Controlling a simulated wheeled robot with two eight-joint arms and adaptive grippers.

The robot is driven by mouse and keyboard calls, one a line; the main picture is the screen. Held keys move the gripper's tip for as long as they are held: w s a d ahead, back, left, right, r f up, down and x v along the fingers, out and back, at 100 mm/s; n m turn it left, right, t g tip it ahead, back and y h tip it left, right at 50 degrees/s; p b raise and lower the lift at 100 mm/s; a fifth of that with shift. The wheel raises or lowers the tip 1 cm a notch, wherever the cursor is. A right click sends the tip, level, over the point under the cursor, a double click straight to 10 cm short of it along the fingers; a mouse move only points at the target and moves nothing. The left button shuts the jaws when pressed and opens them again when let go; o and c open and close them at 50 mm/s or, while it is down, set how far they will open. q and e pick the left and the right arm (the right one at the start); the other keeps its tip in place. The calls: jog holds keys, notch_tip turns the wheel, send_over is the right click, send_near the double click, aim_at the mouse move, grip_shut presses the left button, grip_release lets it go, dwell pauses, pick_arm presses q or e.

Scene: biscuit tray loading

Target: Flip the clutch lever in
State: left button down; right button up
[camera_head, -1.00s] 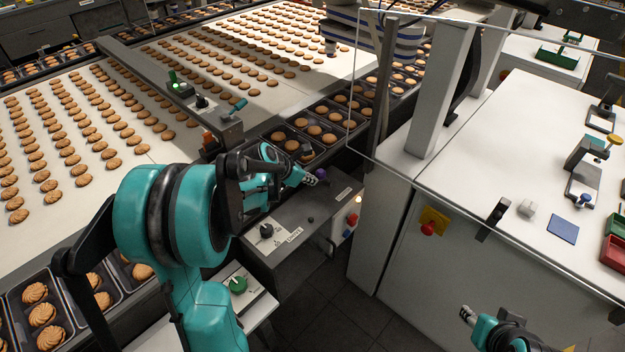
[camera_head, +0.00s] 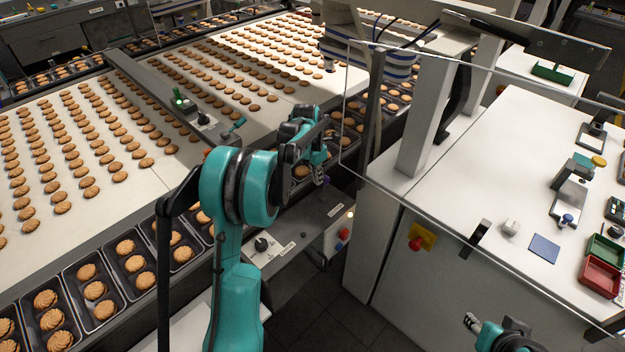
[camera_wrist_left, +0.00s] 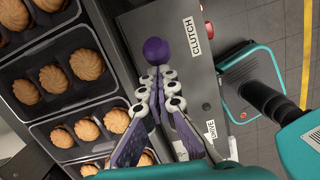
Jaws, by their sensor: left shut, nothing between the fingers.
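The clutch lever's purple ball knob (camera_wrist_left: 155,51) stands over the grey panel beside the CLUTCH label (camera_wrist_left: 192,36) in the left wrist view. A small purple spot that looks like it shows in the head view (camera_head: 327,180). My left gripper (camera_wrist_left: 157,72) is shut and empty, its fingertips close to the knob; I cannot tell whether they touch it. In the head view the left gripper (camera_head: 318,177) is small and partly hidden by its own wrist. The lever's shaft is hidden. My right gripper (camera_head: 471,322) is at the bottom edge, far from the panel.
The panel also carries a black rotary knob (camera_head: 261,244), and a red button (camera_head: 344,234) is on its end. Biscuit trays (camera_wrist_left: 66,86) run close beside the panel. A white cabinet (camera_head: 405,270) with a clear guard stands to the right. Dark floor (camera_head: 335,310) lies between.

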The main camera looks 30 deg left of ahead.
pick_arm(q)
jog(key=shift+w+d+r, duration=0.1)
jog(key=shift+w+d, duration=0.1)
jog(key=shift+w, duration=0.4)
jog(key=shift+w+d+r, duration=0.1)
jog(key=shift+w+d, duration=0.1)
jog(key=shift+w, duration=0.4)
jog(key=shift+w+d+f+p, duration=0.1)
jog(key=shift+w+d+p, duration=0.1)
jog(key=shift+w, duration=0.35)
jog(key=shift+w+d+f+p, duration=0.1)
jog(key=shift+w+p, duration=0.1)
jog(key=shift+w, duration=0.45)
